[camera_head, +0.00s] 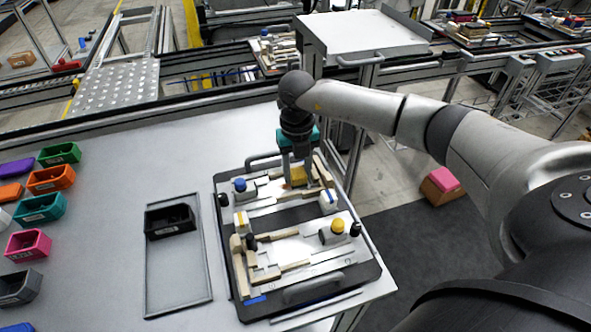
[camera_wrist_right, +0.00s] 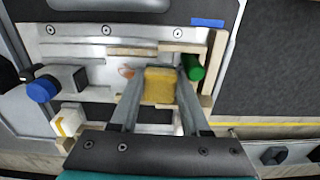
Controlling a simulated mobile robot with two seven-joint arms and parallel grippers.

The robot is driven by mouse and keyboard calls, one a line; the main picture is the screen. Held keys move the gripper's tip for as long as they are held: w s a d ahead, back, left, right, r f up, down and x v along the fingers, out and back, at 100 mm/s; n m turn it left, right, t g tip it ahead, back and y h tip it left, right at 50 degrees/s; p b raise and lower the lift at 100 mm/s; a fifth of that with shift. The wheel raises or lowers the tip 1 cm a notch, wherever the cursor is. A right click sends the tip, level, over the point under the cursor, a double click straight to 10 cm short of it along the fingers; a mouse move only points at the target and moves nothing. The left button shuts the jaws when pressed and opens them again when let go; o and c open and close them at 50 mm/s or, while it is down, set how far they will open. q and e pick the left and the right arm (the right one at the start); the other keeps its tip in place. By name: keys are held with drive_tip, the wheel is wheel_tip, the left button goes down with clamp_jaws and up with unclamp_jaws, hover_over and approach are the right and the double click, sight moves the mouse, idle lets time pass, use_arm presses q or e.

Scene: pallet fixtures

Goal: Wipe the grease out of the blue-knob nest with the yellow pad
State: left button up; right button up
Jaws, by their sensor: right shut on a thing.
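The pallet's far nest (camera_wrist_right: 75,48) is a pale metal plate edged with wooden strips, with a blue knob (camera_head: 239,185) at its left. The blue knob also shows in the right wrist view (camera_wrist_right: 42,90). My right gripper (camera_head: 298,172) is over the right part of this nest, shut on the yellow pad (camera_wrist_right: 160,86). The pad lies low between the fingers; I cannot tell whether it touches the plate. A small orange-brown smear (camera_wrist_right: 126,71), looking like grease, shows just left of the pad. My left gripper is not in view.
A green cylinder (camera_wrist_right: 194,68) stands right of the pad by the wooden strip. The near nest has a yellow knob (camera_head: 338,226). A grey tray (camera_head: 178,290) with a black bin (camera_head: 170,220) lies left of the pallet. Coloured bins line the table's left; bare table lies between.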

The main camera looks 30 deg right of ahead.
sight(271, 188)
drive_tip(key=shift+w+a, duration=0.2)
drive_tip(key=shift+a, duration=0.6)
drive_tip(key=shift+w+a, duration=0.15)
drive_tip(key=shift+a, duration=0.6)
drive_tip(key=shift+w+a+f, duration=0.1)
drive_tip(key=shift+w+a, duration=0.1)
drive_tip(key=shift+a, duration=0.6)
drive_tip(key=shift+w+a+f, duration=0.1)
drive_tip(key=shift+w+a, duration=0.05)
drive_tip(key=shift+a, duration=0.6)
drive_tip(key=shift+r, duration=0.15)
drive_tip(key=shift+r+p, duration=2.65)
drive_tip(key=shift+r, duration=0.3)
drive_tip(key=shift+r, duration=0.1)
wheel_tip(271, 188, up, 3)
drive_tip(key=shift+f+p, duration=0.1)
drive_tip(key=shift+p, duration=1.15)
drive_tip(key=shift+f, duration=0.1)
